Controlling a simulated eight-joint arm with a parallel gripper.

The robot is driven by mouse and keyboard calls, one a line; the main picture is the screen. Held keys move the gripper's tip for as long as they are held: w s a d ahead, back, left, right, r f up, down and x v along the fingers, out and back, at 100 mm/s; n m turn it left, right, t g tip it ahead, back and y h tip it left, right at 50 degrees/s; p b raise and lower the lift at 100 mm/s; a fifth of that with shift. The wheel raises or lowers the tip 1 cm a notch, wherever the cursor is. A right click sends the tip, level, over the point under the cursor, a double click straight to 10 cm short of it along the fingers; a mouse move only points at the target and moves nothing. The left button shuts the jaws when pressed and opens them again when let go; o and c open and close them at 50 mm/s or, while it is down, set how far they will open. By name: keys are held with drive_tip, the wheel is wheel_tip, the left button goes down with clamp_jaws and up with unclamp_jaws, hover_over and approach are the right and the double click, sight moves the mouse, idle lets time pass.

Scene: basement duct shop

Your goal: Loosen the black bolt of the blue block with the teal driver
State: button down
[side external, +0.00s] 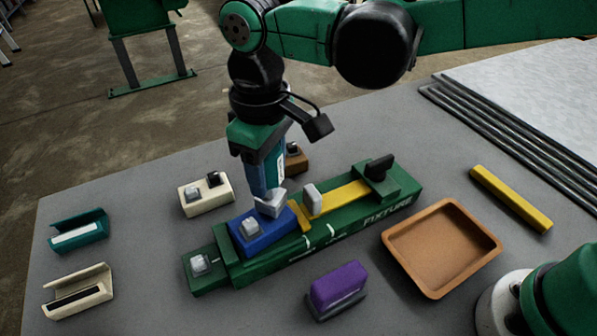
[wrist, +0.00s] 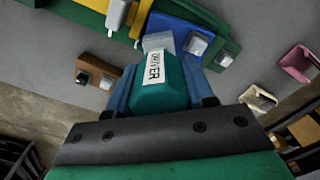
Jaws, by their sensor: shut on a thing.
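The blue block (side external: 262,244) sits in the green fixture (side external: 335,232), with a silver bolt (side external: 250,228) on its near-left part. It also shows in the wrist view (wrist: 168,25), with the silver bolt (wrist: 197,45). My gripper (side external: 266,188) is shut on the teal driver (wrist: 160,85), which carries a DRIVER label. The driver's grey tip (side external: 271,205) is down at the block's far-right end, beside the silver bolt. The black bolt is not visible; the tip covers that end. I cannot tell whether the tip is seated on it.
A cream block (side external: 205,200) and a brown block (side external: 296,162) stand behind. A teal holder (side external: 78,232) and a cream holder (side external: 78,292) lie left. A purple piece (side external: 338,286) stands in front. An orange tray (side external: 442,292) and a yellow bar (side external: 511,199) are right.

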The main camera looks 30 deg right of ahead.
drive_tip(key=shift+n, duration=0.6)
drive_tip(key=n, duration=0.2)
drive_tip(key=shift+n, duration=0.7)
drive_tip(key=n, duration=0.2)
drive_tip(key=shift+n, duration=0.7)
